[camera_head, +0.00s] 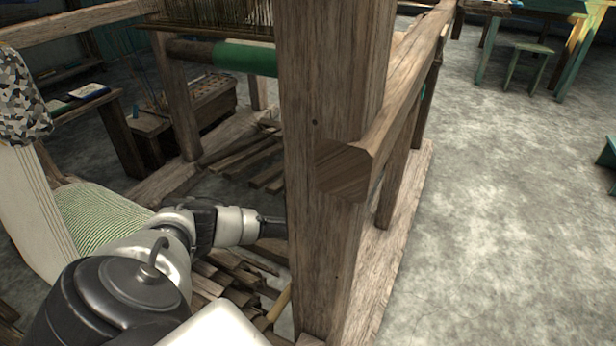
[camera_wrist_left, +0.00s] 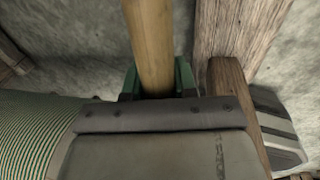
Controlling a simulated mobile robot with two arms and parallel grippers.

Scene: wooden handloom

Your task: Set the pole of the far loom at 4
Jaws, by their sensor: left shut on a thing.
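The loom's thick wooden post (camera_head: 325,90) stands in the middle of the head view. My left arm reaches from the left to behind this post, and the tip of the gripper is hidden there. In the left wrist view, my left gripper (camera_wrist_left: 157,85) has its green fingers on both sides of a round, yellowish wooden pole (camera_wrist_left: 152,40) and is shut on it. A short piece of a light, yellowish rod (camera_head: 280,303) shows low beside the post; I cannot tell if it is the same pole. No number marks are visible. My right gripper is not in view.
A beam (camera_head: 405,90) runs back from the post on the right. Striped cloth (camera_head: 95,215) on a roll lies at the left, near my arm. Several wooden treadles (camera_head: 235,275) lie low behind my wrist. The concrete floor (camera_head: 500,190) at the right is clear.

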